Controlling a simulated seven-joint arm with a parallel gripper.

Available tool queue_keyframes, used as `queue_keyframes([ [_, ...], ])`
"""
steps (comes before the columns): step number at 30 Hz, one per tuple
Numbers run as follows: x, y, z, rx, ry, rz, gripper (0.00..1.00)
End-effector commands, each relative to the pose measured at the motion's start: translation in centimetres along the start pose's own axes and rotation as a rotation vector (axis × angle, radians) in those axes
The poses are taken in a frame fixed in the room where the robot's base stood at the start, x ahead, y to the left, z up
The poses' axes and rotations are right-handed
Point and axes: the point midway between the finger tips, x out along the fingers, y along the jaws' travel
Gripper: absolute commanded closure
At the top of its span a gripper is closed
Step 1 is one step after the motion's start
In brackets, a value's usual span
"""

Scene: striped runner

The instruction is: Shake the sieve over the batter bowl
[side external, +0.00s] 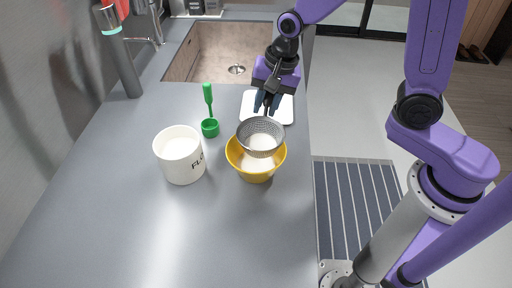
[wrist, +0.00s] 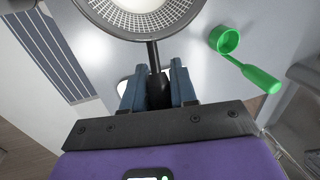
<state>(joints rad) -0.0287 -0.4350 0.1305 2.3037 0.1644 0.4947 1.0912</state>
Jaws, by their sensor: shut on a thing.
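The sieve (side external: 261,127) is a grey mesh basket with a dark handle. My gripper (side external: 267,104) is shut on the sieve's handle, and in the wrist view the handle runs between the two blue fingers (wrist: 159,88). The sieve's rim and mesh show at the top of the wrist view (wrist: 140,30), with white powder or something white seen in or through the mesh. The yellow batter bowl (side external: 257,174) stands on the counter directly under the sieve, with pale contents. The sieve hides the bowl's far part, and I cannot tell the exact gap between them.
A white flour canister (side external: 179,158) stands left of the bowl. A green scoop (side external: 210,127) lies behind it, also in the wrist view (wrist: 229,41). A white tray (side external: 281,107) lies beneath my gripper. A sink (side external: 215,55) is at the back. The front counter is clear.

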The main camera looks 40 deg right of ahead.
Motion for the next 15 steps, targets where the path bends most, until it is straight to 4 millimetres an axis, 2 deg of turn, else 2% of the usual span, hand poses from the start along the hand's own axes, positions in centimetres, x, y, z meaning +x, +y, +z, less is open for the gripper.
queue_keyframes([
  [9, 0.0, 0.1, 0.0, 0.001, 0.000, 0.000, 1.00],
  [15, 0.3, -1.1, -0.1, -0.001, 0.000, 0.001, 1.00],
])
